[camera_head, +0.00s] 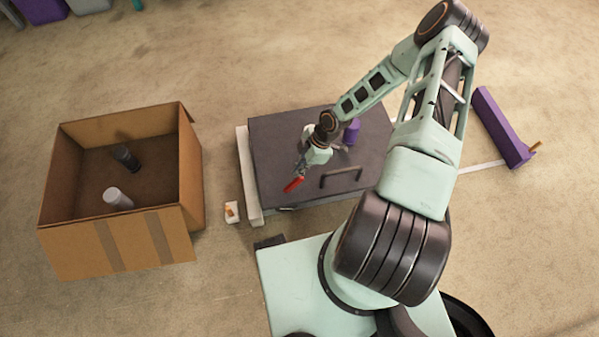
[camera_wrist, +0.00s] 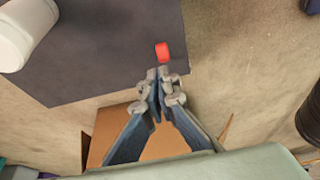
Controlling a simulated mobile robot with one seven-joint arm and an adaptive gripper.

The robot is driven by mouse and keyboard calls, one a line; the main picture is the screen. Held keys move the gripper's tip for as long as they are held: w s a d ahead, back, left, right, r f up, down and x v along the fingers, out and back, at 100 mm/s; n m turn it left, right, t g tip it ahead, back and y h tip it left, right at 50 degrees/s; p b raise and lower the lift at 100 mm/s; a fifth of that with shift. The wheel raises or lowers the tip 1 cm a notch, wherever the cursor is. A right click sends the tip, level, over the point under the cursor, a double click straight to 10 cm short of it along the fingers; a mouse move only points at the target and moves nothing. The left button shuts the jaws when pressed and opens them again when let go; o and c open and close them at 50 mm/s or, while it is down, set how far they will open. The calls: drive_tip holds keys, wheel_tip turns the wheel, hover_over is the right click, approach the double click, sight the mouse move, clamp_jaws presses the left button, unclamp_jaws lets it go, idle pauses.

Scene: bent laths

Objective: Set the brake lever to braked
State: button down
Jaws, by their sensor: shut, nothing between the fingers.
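A red piece (camera_head: 293,184), which looks like the brake lever's grip, shows over the left front part of a dark grey panel (camera_head: 275,140). The red piece also shows in the wrist view (camera_wrist: 162,51), just beyond my fingertips. My gripper (camera_head: 300,172) is shut and empty, close to the red piece. In the wrist view my fingertips (camera_wrist: 160,80) are together, and I cannot tell whether they touch it. The lever's base and its setting cannot be made out.
A dark handle (camera_head: 342,178) and a purple cylinder (camera_head: 351,132) are on the panel. An open cardboard box (camera_head: 75,247) at left holds a dark and a white cylinder. A small white block (camera_head: 231,212) lies beside the panel. A purple long object (camera_head: 503,127) lies at right.

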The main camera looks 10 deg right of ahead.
drive_tip(key=d+r+p, duration=0.2)
drive_tip(key=d+r, duration=0.3)
drive_tip(key=d, duration=0.1)
drive_tip(key=shift+s+d+r+p, duration=0.2)
drive_tip(key=shift+s+r+p, duration=0.05)
drive_tip(key=shift+r+p, duration=0.15)
idle(0.4)
